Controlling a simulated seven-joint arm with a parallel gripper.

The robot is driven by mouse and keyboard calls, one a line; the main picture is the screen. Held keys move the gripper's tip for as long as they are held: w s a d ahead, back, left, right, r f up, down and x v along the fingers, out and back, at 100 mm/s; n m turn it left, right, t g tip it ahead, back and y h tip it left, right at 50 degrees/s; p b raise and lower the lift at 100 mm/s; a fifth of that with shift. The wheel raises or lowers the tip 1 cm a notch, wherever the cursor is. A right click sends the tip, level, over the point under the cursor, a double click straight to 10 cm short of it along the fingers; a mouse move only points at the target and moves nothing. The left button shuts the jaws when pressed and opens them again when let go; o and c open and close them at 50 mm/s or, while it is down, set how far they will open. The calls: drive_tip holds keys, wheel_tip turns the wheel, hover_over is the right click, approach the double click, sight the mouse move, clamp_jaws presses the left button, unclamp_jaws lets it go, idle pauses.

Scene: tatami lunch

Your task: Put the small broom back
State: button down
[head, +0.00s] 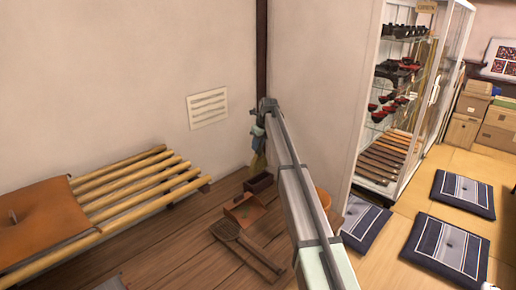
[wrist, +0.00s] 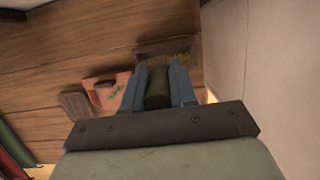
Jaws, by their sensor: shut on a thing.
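My gripper (head: 258,132) is shut on the small broom's dark green handle (wrist: 157,92), in front of the wall corner. The broom's straw bristles (head: 258,161) hang down below the fingers. A small dark open box (head: 259,184) stands on the wooden floor beneath them. In the wrist view the bristles (wrist: 168,59) overlap the box (wrist: 148,49); I cannot tell whether they are inside it or above it.
An orange round thing (head: 323,198) is partly behind my arm. A glass cabinet (head: 400,110) stands at right.

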sight(258, 161)
drive_tip(key=shift+f, duration=4.8)
drive_tip(key=c, duration=0.8)
unclamp_jaws()
drive_tip(key=shift+r, duration=0.1)
